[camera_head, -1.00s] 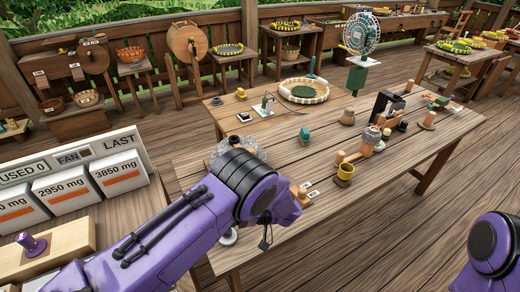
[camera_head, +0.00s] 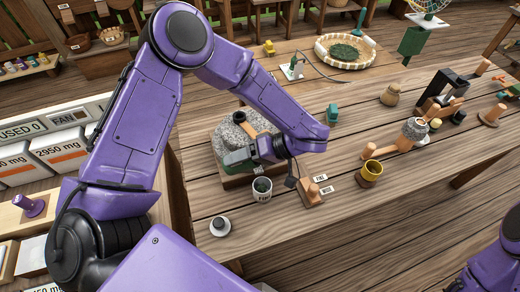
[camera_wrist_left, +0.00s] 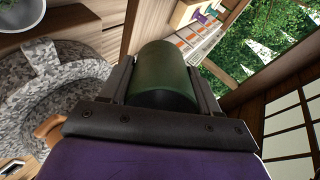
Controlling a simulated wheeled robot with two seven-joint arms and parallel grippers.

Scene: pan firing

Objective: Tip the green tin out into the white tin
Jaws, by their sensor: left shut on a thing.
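My left gripper (camera_head: 250,156) is shut on the green tin (camera_head: 237,158), above the near side of a grey stone mill. In the left wrist view the green tin (camera_wrist_left: 166,68) fills the space between the fingers (camera_wrist_left: 165,85). It looks tilted well over; which end is open I cannot tell. The white tin (camera_head: 262,189) stands upright on the table, just below the held tin in the head view, with dark green stuff inside. It also shows at the top left of the wrist view (camera_wrist_left: 28,22). My right gripper is out of view.
The grey stone mill (camera_head: 226,136) stands directly behind the tins. A wooden block with labels (camera_head: 311,192) is right of the white tin. A small white lidded thing (camera_head: 220,226) stands in front.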

